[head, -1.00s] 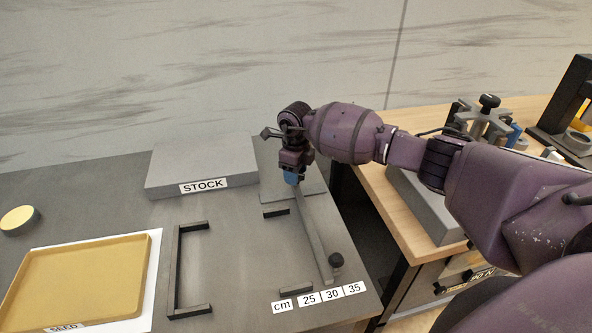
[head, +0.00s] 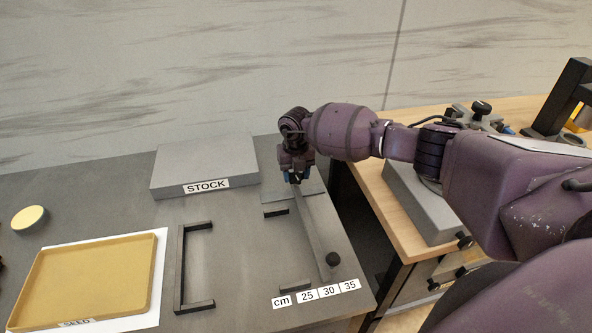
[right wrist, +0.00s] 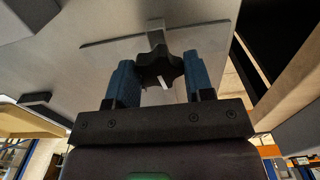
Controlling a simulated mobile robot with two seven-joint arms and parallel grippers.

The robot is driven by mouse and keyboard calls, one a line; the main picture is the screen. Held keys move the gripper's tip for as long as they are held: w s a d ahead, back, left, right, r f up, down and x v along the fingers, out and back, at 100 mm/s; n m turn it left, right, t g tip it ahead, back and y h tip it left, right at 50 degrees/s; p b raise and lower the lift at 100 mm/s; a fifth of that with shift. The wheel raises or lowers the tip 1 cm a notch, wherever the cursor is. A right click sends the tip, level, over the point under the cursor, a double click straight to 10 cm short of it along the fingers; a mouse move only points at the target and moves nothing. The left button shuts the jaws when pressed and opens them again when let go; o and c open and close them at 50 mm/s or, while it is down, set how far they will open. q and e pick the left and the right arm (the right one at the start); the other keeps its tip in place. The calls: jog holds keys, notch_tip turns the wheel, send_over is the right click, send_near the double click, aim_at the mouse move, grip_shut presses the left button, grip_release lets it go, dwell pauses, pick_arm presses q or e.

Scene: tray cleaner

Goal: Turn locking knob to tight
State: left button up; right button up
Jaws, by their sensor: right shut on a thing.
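The locking knob is a black lobed knob (right wrist: 158,68) with a white pointer mark, seen in the right wrist view at the end of a grey bar. My right gripper (right wrist: 160,75) has its two blue fingers on either side of it and is shut on it. In the head view my right gripper (head: 296,178) points down at the far end of the grey bar (head: 313,225), and it hides the knob there. Lettering for the tight position cannot be seen. My left gripper is not in view.
A black bracket (head: 182,270), a yellow tray (head: 85,275) and a grey STOCK block (head: 205,163) lie left. A wooden bench (head: 400,215) is right.

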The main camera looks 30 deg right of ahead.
aim_at(296, 175)
jog(key=shift+m+p, duration=0.3)
jog(key=shift+m, duration=0.5)
jog(key=o, duration=0.9)
jog(key=shift+o, duration=0.2)
notch_tip(296, 175, up, 11)
jog(key=shift+f, duration=0.1)
